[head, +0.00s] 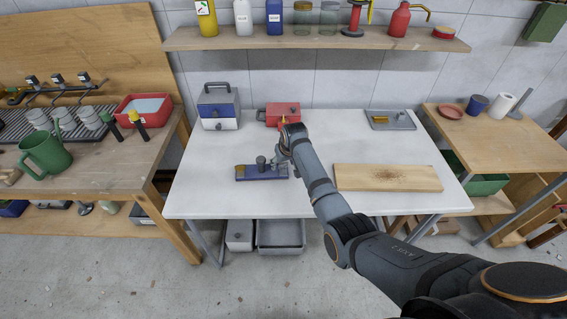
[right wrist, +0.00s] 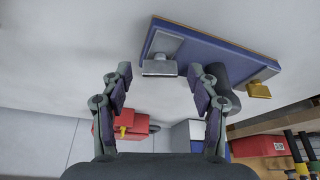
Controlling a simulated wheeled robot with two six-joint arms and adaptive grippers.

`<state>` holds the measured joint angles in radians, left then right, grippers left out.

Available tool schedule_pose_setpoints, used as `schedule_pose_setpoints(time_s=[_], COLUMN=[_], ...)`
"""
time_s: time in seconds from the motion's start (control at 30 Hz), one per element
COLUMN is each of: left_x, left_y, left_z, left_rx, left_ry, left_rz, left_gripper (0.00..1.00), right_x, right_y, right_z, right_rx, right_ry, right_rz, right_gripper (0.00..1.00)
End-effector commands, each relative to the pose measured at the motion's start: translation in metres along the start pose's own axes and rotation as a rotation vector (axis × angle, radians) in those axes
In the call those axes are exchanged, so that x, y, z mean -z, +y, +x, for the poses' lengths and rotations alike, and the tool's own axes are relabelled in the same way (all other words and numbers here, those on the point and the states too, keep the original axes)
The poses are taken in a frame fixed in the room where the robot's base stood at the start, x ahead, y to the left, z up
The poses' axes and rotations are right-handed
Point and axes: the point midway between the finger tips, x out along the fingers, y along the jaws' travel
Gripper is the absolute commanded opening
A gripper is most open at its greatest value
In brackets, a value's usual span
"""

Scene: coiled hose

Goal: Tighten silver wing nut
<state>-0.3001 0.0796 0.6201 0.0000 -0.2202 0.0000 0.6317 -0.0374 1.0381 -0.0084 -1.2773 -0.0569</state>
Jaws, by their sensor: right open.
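A blue base plate (head: 275,173) lies on the white table. A silver piece, probably the silver wing nut (head: 261,161), stands near its middle, and a brass-coloured piece (head: 240,169) sits at its left end. In the right wrist view the plate (right wrist: 215,55) carries the silver piece (right wrist: 159,68) and the brass piece (right wrist: 261,89). My right gripper (head: 275,163) is just right of the silver piece. In the right wrist view its open fingers (right wrist: 160,76) frame the silver piece, with no clear contact on either side. My left gripper is out of view.
A wooden board (head: 388,178) lies right of the plate. A red box (head: 281,113) and a blue-and-white toolbox (head: 219,107) stand behind, and a grey tray (head: 390,122) is back right. The table's front left is clear.

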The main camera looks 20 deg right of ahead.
Motion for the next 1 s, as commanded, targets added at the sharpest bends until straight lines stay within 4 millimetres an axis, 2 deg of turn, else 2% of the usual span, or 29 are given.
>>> schedule_pose_setpoints(time_s=[0.07, 0.4, 0.5, 0.7, 1.0], left_x=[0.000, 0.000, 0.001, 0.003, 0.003], left_y=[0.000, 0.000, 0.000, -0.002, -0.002], left_z=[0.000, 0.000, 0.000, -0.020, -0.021], left_rx=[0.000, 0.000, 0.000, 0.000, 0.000], left_ry=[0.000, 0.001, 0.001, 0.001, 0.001], left_rz=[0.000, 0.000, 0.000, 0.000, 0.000], left_gripper=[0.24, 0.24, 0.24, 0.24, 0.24], right_x=[0.000, 0.000, 0.000, 0.002, 0.000], right_y=[0.000, 0.000, 0.000, -0.002, -0.001], right_z=[0.000, 0.000, 0.000, -0.005, 0.000], right_rx=[0.000, 0.000, 0.000, -0.045, -0.074], right_ry=[0.000, -0.001, -0.001, -0.004, 0.000], right_rz=[0.000, 0.000, 0.000, 0.110, 0.178], right_gripper=[0.60, 0.16, 0.06, 0.05, 0.05])
